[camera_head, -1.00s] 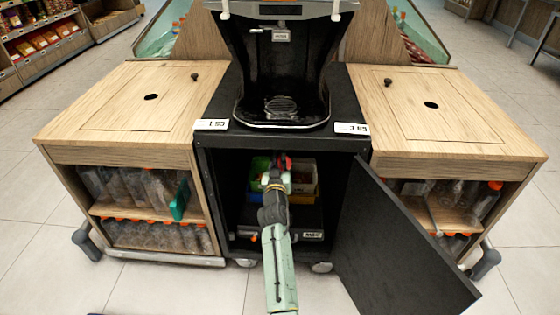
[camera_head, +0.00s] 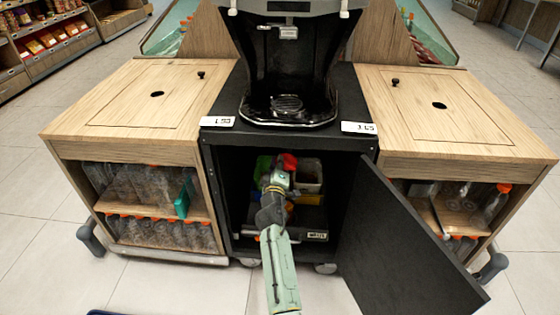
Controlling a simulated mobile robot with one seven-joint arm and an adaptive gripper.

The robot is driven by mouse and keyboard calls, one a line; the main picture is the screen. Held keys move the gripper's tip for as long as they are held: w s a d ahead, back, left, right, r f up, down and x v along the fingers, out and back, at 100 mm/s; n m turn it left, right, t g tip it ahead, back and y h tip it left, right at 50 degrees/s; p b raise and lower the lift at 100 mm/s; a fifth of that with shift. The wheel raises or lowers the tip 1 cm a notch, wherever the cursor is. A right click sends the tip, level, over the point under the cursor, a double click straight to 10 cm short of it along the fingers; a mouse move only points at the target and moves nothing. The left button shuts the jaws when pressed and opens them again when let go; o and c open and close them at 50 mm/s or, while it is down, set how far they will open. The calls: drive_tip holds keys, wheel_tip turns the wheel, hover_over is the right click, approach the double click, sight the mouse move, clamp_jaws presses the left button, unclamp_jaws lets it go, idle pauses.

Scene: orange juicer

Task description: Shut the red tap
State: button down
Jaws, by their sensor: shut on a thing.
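My arm reaches into the open black cabinet (camera_head: 215,180) under the juicer (camera_head: 288,70). My gripper (camera_head: 279,175) is inside it, at the height of the containers, and is shut. A red part (camera_head: 289,161), which looks like the red tap, shows right at the gripper's tip, and the gripper appears shut on it. The tap's body and handle angle are too small and too covered by my gripper to make out.
A green container (camera_head: 262,166) and a pale grey bin (camera_head: 309,174) stand beside the gripper. The black door (camera_head: 405,240) hangs open at the right. The cabinet's side walls are close. Wooden bottle cabinets (camera_head: 130,120) flank it.

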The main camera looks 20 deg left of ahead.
drive_tip(key=n, duration=0.2)
drive_tip(key=f+n, duration=0.1)
drive_tip(key=n, duration=0.2)
drive_tip(key=shift+a+f+n, duration=0.15)
drive_tip(key=shift+n, duration=0.15)
idle(0.4)
drive_tip(key=c, duration=1.6)
unclamp_jaws()
drive_tip(key=shift+c, duration=0.2)
wheel_tip(320, 180, up, 9)
drive_tip(key=shift+r, duration=0.55)
drive_tip(key=shift+s+p, duration=0.1)
drive_tip(key=shift+p, duration=0.2)
